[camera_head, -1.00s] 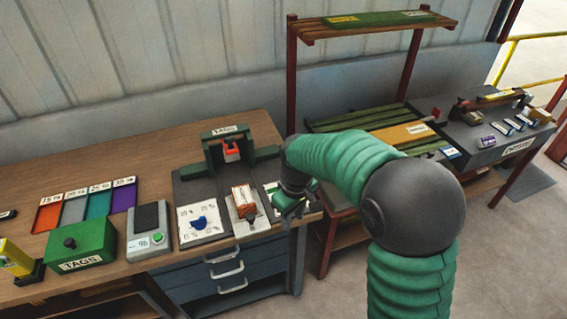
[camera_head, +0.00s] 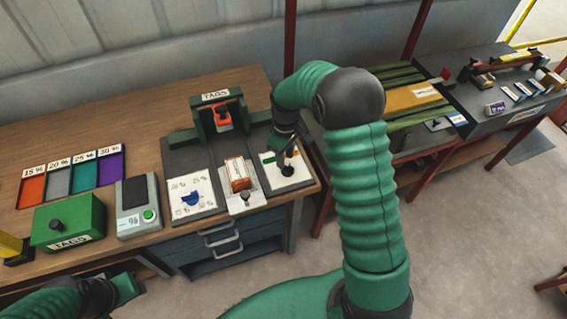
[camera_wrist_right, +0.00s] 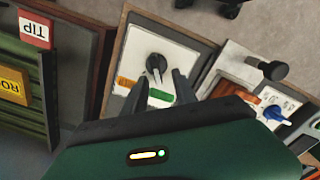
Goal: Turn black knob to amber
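The black knob (camera_wrist_right: 155,62) sits on a white-faced panel (camera_wrist_right: 185,50) in the right wrist view, its pale pointer aimed down the picture. Below it are an orange patch (camera_wrist_right: 126,82) and a green patch (camera_wrist_right: 160,96). In the head view, the knob (camera_head: 287,169) is on the rightmost bench panel. My right gripper (camera_wrist_right: 159,92) is open and empty, its fingers apart on the knob's near side; it also shows in the head view (camera_head: 284,148), just above the panel. My left gripper (camera_head: 128,288) is low at the left, its fingers unclear.
Left of the knob panel stand a plunger fixture with an orange-brown block (camera_head: 238,172) and a blue dial panel (camera_head: 190,198). A green TAGS box (camera_head: 68,222), a scale (camera_head: 137,205) and coloured trays (camera_head: 84,175) lie further left. A slatted rack (camera_head: 400,90) stands right.

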